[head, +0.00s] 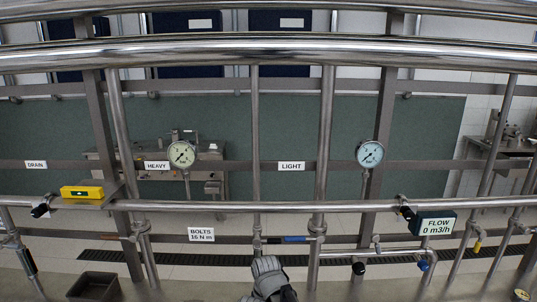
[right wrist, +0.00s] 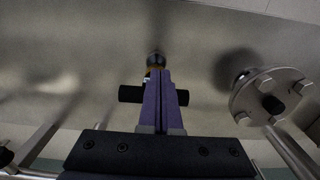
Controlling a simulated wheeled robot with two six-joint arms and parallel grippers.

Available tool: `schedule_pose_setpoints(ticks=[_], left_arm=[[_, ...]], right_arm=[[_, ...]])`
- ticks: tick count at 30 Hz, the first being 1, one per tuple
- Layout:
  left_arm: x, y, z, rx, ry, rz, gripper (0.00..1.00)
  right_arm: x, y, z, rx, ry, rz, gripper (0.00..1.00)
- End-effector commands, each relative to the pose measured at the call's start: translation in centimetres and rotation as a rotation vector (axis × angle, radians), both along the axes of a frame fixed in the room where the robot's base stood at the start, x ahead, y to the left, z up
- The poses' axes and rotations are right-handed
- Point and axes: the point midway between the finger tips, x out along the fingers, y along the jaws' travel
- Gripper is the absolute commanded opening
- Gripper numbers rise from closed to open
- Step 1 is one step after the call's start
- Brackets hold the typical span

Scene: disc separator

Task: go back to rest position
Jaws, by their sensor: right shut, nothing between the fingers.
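My right gripper (right wrist: 156,75) shows in the right wrist view, its two purple fingers pressed together with nothing between them. Just beyond its fingertips is a small dark round part (right wrist: 155,58) with a yellowish edge; I cannot tell whether they touch. A black cylindrical part (right wrist: 130,94) lies crosswise behind the fingers. In the head view a grey jointed arm part of mine (head: 268,274) reaches up at the bottom centre, near a vertical pipe; its fingers cannot be made out there. My left gripper is not in view.
Steel rails and pipes cross the head view, with two gauges (head: 182,154) (head: 370,154), a yellow level (head: 82,191), a flow display (head: 433,224) and a dark tray (head: 94,287) at lower left. In the wrist view a round metal flange (right wrist: 286,84) stands right of the fingers.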

Motion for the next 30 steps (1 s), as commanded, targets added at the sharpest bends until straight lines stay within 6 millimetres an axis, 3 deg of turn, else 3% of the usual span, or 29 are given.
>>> schedule_pose_setpoints(ticks=[2,9,12,16,30], left_arm=[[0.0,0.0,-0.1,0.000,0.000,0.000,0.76],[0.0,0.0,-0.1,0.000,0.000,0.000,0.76],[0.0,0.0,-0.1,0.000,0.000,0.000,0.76],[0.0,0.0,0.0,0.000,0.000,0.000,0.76],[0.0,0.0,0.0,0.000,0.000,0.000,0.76]], right_arm=[[-1.0,-0.6,-0.1,-0.001,-0.003,-0.004,0.00],[-10.5,-5.5,0.0,-0.078,0.024,0.209,0.00],[-12.7,-6.7,0.1,-0.099,0.035,0.277,0.00],[-13.7,-6.8,0.2,-0.106,0.042,0.330,0.00],[-13.5,-6.6,0.1,-0.104,0.043,0.333,0.00]])
